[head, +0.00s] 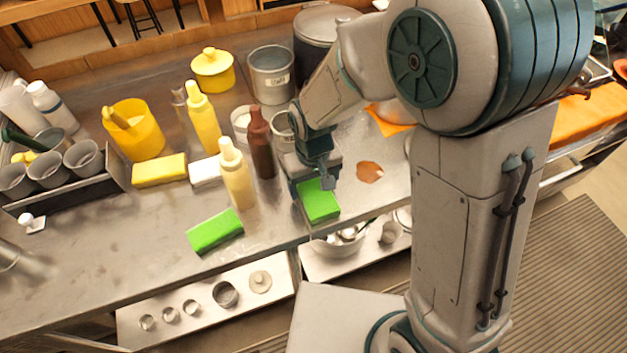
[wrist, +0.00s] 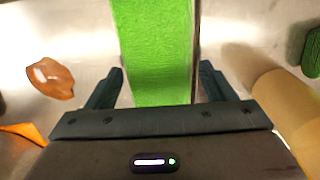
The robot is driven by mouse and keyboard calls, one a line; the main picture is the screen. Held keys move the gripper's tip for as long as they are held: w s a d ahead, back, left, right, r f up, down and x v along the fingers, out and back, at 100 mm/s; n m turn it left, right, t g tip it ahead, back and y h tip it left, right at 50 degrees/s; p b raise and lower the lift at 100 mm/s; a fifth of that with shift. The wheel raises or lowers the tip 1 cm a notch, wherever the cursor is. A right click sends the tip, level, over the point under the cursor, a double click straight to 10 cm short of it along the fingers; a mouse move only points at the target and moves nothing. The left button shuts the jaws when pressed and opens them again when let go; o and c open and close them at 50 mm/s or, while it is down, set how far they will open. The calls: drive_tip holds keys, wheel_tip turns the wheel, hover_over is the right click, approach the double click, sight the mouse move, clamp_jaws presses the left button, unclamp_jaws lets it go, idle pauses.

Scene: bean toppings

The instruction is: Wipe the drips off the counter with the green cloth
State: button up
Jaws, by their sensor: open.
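A bright green block-shaped cloth (head: 318,201) lies on the steel counter below my gripper (head: 314,178) in the head view. In the wrist view the green cloth (wrist: 155,45) lies between the two open fingers of my gripper (wrist: 161,80), with a gap on each side. A second green block (head: 215,231) lies to the left, near the front edge, and shows at the right edge of the wrist view (wrist: 313,52). A brown drip puddle (head: 369,172) is on the counter to the right of my gripper; it also shows in the wrist view (wrist: 50,78).
A pale yellow bottle (head: 236,178) and a brown bottle (head: 261,145) stand close left of my gripper. An orange item (head: 388,122) lies beyond the puddle. A yellow block (head: 159,170) and a yellow container (head: 134,132) are farther left. The front-left counter is largely clear.

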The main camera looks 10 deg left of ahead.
sight(313, 187)
drive_tip(key=c, duration=0.7)
drive_tip(key=shift+r+p, duration=1.9)
drive_tip(key=shift+r, duration=0.65)
drive_tip(key=shift+c, duration=0.2)
drive_tip(key=o, duration=0.3)
drive_tip(key=shift+c, duration=1.2)
